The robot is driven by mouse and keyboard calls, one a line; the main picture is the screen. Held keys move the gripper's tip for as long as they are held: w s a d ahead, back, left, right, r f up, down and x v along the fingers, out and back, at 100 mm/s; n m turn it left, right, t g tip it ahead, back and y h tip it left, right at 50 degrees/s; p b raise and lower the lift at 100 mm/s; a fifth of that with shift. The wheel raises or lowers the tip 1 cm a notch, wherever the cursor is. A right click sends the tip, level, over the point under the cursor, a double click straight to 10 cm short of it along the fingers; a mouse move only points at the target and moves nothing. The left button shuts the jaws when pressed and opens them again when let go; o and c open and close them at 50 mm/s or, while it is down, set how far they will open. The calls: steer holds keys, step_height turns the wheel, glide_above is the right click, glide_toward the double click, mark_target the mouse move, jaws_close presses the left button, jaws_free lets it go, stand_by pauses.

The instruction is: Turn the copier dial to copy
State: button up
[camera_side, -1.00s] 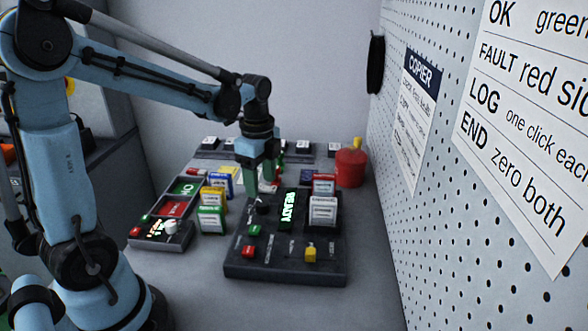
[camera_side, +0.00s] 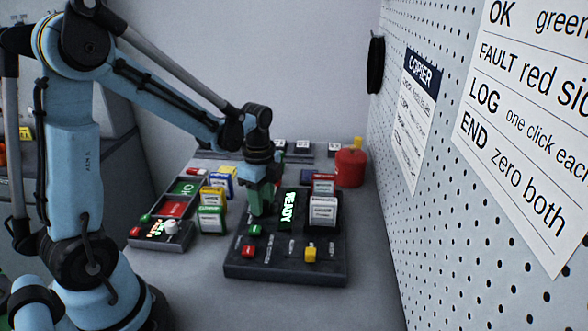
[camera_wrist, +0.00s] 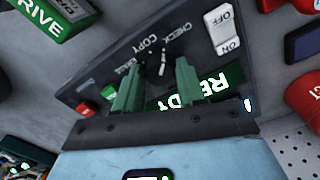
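The dark copier panel (camera_side: 285,268) lies on the bench with a lit green READY display (camera_side: 288,210). In the wrist view the dial (camera_wrist: 155,71) is dark with a pale mark, amid the labels COPY, CHECK and one that looks like ERASE. Which label it points at is not clear. My gripper (camera_side: 262,213) is low over the panel, its green fingers pointing down. In the wrist view my gripper (camera_wrist: 158,68) is open, with fingers apart on either side of the dial. Contact cannot be told. In the side view the gripper hides the dial.
A green button (camera_side: 254,230), a red button (camera_side: 248,251) and a yellow switch (camera_side: 310,252) sit on the panel's near part. A white OFF/ON rocker (camera_wrist: 224,30) is near the dial. Coloured cartridges (camera_side: 211,219) stand left. A red canister (camera_side: 350,168) stands behind.

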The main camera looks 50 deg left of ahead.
steer(key=c, duration=0.6)
steer(key=shift+n, duration=0.4)
steer(key=n, duration=0.3)
steer(key=shift+n, duration=2.4)
steer(key=o, duration=1)
steer(key=shift+o, duration=0.2)
